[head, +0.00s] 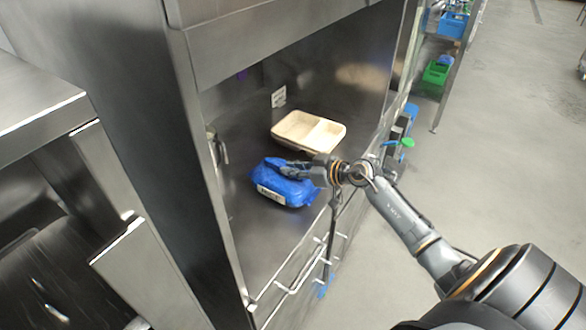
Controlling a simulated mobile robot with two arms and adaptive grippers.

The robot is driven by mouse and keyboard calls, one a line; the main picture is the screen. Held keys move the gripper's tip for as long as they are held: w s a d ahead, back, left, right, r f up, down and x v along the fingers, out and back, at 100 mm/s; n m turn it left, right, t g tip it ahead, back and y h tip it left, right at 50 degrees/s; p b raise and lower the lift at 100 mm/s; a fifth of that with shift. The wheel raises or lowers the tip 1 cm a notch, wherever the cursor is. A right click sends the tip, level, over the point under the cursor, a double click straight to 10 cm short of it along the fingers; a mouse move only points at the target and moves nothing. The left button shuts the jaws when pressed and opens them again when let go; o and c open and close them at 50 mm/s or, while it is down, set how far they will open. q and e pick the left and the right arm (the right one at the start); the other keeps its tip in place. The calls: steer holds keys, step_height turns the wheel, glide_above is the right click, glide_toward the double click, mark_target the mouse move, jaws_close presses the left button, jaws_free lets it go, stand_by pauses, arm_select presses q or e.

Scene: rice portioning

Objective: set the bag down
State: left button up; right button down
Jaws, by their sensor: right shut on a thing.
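A blue bag (284,190) with a pale label strip is at the steel work surface (240,225) inside the metal cabinet. My right gripper (290,168) comes in from the right and is shut on the bag's upper part. I cannot tell whether the bag's underside touches the surface. My left gripper is not in view.
A beige tray with compartments (309,130) stands just behind the bag. Steel walls and a front edge with rails enclose the surface. Bare surface lies in front of the bag. Shelves with a blue crate (453,25) and a green crate (436,72) stand at the far right.

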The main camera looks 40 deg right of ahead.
steer(key=c, duration=1.6)
jaws_free()
steer(key=shift+c, duration=0.2)
steer(key=o, duration=0.3)
steer(key=v, duration=1.2)
steer(key=shift+b, duration=0.4)
